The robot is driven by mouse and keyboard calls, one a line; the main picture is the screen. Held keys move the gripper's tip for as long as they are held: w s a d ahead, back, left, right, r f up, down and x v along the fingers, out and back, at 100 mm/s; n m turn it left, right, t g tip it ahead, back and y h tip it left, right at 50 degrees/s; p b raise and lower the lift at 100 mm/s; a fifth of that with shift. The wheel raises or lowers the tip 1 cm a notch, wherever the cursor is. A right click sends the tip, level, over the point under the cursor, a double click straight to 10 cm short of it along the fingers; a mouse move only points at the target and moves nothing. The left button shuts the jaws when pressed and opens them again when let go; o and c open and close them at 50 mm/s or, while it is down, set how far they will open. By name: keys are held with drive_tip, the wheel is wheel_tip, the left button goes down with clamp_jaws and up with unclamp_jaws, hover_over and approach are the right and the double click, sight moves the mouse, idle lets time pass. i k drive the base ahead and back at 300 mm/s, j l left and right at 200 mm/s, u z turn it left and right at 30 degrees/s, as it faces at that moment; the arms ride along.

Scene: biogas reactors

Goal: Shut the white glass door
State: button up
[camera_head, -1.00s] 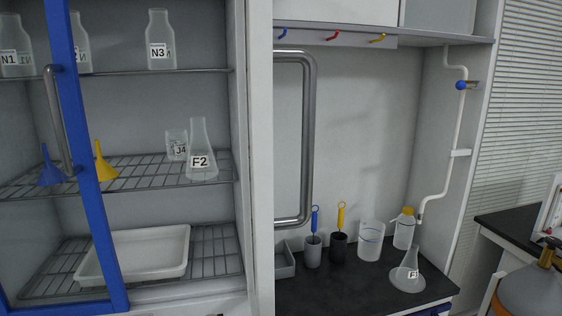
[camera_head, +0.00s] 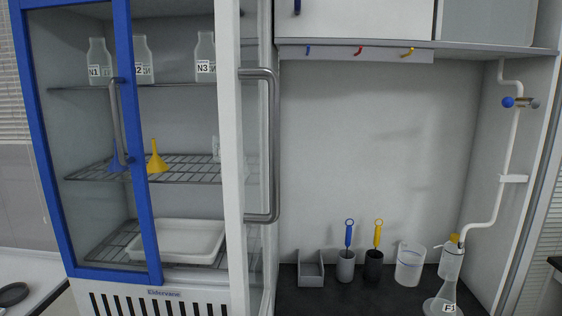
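The white glass door (camera_head: 230,150) of the cabinet stands open, swung out toward me and seen nearly edge-on. Its white frame post crosses the view upright, in front of the right part of the shelves. Its grey metal handle (camera_head: 273,150) sticks out to the right of the post. The cabinet's other door, with a blue frame (camera_head: 146,235), covers the left part and looks shut; it has its own grey handle (camera_head: 117,125). My gripper is not in view, so I see nothing touching the white door.
Inside the cabinet are bottles (camera_head: 98,60), a yellow funnel (camera_head: 157,158) and a white tray (camera_head: 190,240). Right of the door, a dark counter (camera_head: 330,303) holds a grey box (camera_head: 311,268), brushes in holders, a beaker (camera_head: 410,264) and a flask (camera_head: 444,300).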

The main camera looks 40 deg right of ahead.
sight(251, 160)
drive_tip(key=k+l+z, duration=0.1)
drive_tip(key=l+z, duration=0.15)
drive_tip(key=z, duration=0.1)
drive_tip(key=k+l+z, duration=0.3)
drive_tip(key=k+j, duration=0.1)
